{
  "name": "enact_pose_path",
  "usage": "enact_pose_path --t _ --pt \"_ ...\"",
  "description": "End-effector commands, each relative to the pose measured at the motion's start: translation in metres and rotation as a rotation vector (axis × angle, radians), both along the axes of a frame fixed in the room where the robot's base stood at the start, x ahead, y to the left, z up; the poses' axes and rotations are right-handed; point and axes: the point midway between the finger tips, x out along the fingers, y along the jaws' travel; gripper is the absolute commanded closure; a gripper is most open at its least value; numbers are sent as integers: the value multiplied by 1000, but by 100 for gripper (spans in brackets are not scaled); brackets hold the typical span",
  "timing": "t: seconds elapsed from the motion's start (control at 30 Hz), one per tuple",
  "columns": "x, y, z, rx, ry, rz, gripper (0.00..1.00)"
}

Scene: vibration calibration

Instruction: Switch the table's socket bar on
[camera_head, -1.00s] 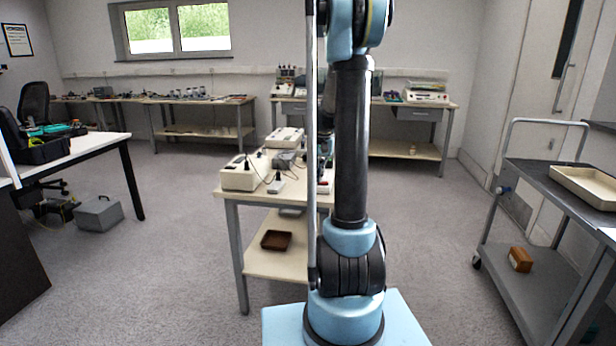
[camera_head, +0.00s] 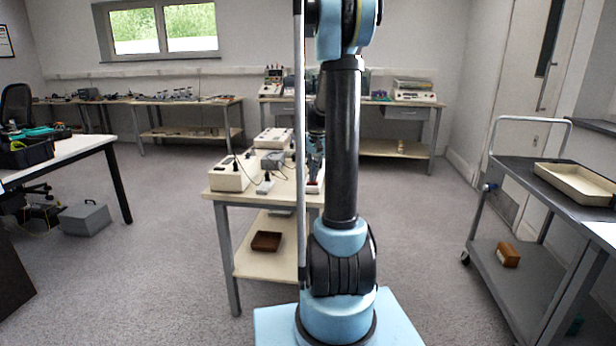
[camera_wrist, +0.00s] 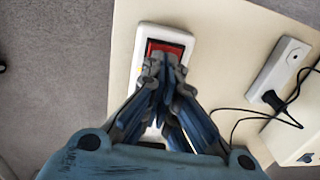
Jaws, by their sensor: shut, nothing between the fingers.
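The socket bar (camera_wrist: 195,42) is a white strip with a large red rocker switch (camera_wrist: 168,47) at its far end in the wrist view. It lies near the edge of the pale table (camera_wrist: 228,60). My gripper (camera_wrist: 162,62) is shut and empty, its fingertips over the near part of the red switch. I cannot tell whether they touch it, or which way the rocker is tipped. My fingers hide much of the bar. In the head view the bar (camera_head: 313,188) shows at the table's front edge, partly behind my arm.
A second white bar (camera_wrist: 284,68) with a black plug and cable lies to the right in the wrist view. Beige instruments (camera_head: 230,173) stand on the table, a brown tray (camera_head: 266,241) on its lower shelf. A grey cart (camera_head: 540,185) stands at the right.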

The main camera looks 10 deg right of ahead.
Motion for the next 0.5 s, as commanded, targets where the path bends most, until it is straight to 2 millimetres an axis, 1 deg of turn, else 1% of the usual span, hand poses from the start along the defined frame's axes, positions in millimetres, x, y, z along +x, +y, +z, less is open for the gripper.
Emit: enact_pose_path --t 0.13,0.23,0.37,0.5 --pt "1 1 5 0 0 0 100" --pt "2 2 15 0 0 0 100" --pt "4 4 36 0 1 0 100" --pt "5 7 61 0 1 0 100"
